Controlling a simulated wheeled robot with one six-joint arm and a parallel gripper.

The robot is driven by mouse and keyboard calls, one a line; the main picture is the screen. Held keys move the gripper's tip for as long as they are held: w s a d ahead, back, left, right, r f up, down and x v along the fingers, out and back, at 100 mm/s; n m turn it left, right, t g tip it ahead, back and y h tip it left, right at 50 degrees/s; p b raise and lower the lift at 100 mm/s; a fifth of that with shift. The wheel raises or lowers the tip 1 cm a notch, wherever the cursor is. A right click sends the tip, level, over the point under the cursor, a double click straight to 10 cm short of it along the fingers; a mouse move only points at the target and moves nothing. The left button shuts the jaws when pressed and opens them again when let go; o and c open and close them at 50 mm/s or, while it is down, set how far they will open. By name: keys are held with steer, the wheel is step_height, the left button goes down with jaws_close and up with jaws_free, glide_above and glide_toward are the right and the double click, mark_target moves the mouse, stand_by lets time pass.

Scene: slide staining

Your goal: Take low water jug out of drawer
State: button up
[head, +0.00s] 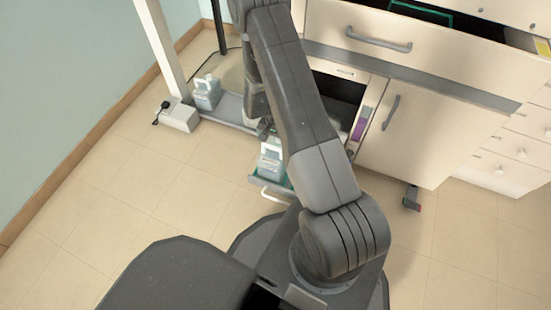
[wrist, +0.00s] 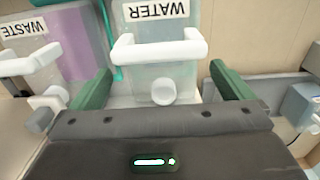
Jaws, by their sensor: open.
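The water jug (wrist: 160,75) is a clear container with a white handle and a "WATER" label that reads upside down in the wrist view. In the head view a jug with a white top (head: 270,160) sits in a low, pulled-out drawer (head: 268,184), partly hidden by my arm. My gripper (wrist: 161,88) is open, its green fingers on either side of the jug's white handle (wrist: 160,50). I cannot tell whether the fingers touch it. In the head view my gripper is mostly hidden by my arm.
A "WASTE" jug (wrist: 80,50) with purple contents stands left of the water jug in the wrist view. Another bluish jug (head: 207,92) stands near the post at left. Cabinet doors (head: 425,130) close in the right. Tiled floor at left is clear.

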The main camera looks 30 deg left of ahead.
mark_target(275, 154)
step_height(275, 154, down, 4)
steer(key=shift+r+b, duration=0.1)
steer(key=shift+b, duration=0.4)
steer(key=c, duration=1.3)
steer(key=shift+r, duration=0.2)
